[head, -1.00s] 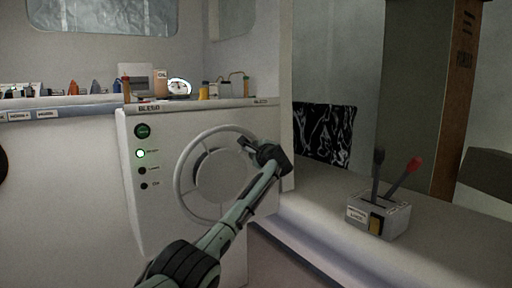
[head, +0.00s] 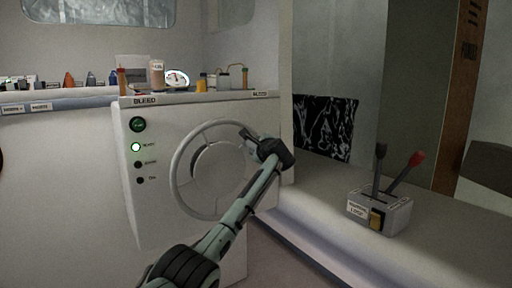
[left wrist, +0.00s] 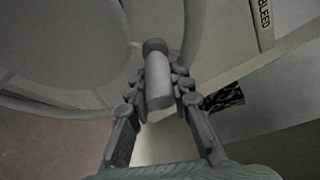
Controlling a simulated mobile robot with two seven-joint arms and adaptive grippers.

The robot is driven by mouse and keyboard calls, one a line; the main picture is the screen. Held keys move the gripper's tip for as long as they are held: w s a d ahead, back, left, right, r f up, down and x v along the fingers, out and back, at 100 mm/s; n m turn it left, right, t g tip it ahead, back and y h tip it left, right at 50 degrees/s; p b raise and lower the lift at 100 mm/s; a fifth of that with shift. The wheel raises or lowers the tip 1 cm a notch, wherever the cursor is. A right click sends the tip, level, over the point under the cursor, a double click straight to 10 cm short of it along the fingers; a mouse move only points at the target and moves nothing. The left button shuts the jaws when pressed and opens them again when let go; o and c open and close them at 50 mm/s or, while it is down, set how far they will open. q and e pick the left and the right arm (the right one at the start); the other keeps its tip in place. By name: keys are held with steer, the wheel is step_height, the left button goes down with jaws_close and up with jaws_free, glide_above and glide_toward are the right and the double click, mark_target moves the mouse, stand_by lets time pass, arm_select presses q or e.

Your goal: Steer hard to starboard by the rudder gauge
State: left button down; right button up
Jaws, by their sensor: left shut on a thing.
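A grey steering wheel (head: 181,183) with a round hub (head: 215,168) is on the front of a white console (head: 150,215). My left gripper (head: 252,139) is at the upper right of the wheel's rim. In the left wrist view, its fingers (left wrist: 158,88) are shut on a grey cylindrical wheel knob (left wrist: 157,72) that stands out from the rim. In the head view the gripper hides the knob. A small round gauge with a lit white face (head: 177,79) stands on top of the console; its reading is too small to tell. My right gripper is not in view.
A box with a black lever and a red-tipped lever (head: 385,210) sits on the bench at right. Bottles (head: 157,75) and small jars stand along the console top. A green-lit indicator (head: 136,147) is on the console's left side. The bench between console and lever box is clear.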

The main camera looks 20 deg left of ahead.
arm_select(q)
steer(key=shift+s+f, duration=0.1)
steer(key=shift+f, duration=0.55)
steer(key=c, duration=1.7)
jaws_free()
steer(key=shift+o, duration=0.4)
steer(key=shift+r, duration=0.15)
steer(key=shift+r, duration=0.2)
steer(key=v, duration=1.2)
